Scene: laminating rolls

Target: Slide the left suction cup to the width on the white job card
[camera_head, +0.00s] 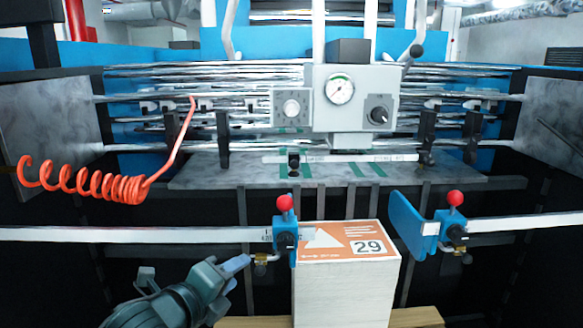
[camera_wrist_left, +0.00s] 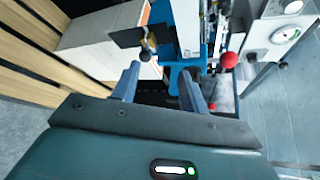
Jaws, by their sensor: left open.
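The left suction cup unit is a blue block (camera_head: 286,237) with a red ball knob (camera_head: 285,202) and a brass fitting below. It sits on the left white rail (camera_head: 150,235), at the left edge of a paper stack (camera_head: 340,290).
A second blue unit with a red knob (camera_head: 455,198) and a blue plate (camera_head: 406,222) stands on the right rail (camera_head: 525,222). A grey gauge box (camera_head: 340,110) and rollers are behind. A coiled orange hose (camera_head: 90,188) hangs at left. Wooden slats (camera_head: 416,316) lie under the stack.

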